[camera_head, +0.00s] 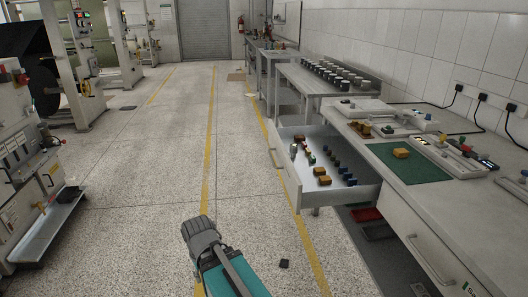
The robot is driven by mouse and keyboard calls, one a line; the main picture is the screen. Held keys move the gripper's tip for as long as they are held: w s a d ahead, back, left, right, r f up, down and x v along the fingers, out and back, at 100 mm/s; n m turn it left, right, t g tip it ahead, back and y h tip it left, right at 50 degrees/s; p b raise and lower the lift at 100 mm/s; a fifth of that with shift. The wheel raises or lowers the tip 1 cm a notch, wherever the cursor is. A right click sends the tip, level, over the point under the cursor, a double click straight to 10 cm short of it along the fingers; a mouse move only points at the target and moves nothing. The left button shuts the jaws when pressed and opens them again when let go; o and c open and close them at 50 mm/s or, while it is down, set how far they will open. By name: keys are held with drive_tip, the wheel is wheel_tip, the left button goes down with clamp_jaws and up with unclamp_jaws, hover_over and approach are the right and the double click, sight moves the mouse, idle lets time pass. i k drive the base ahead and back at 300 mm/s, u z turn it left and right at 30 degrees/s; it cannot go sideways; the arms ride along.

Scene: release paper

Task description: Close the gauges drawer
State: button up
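A grey drawer (293,186) is pulled far out from the workbench (413,198), at the right of the middle in the head view. Its front faces left, with a bar handle (276,158) on it. Inside are several small yellow, blue, red and dark pieces. No label can be read on this drawer. Part of my arm shows at the bottom, left of and nearer than the drawer, apart from it. My gripper's fingers are not in view.
A second drawer (432,243) in the same bench is shut. A green mat (410,168) with a yellow block (401,153) lies on the bench top. Red and dark trays sit beneath.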

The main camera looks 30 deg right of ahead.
sight(305, 189)
drive_tip(key=u, duration=0.3)
drive_tip(key=k, duration=0.75)
drive_tip(key=z, duration=1.05)
drive_tip(key=i, duration=0.9)
drive_tip(key=z, duration=0.05)
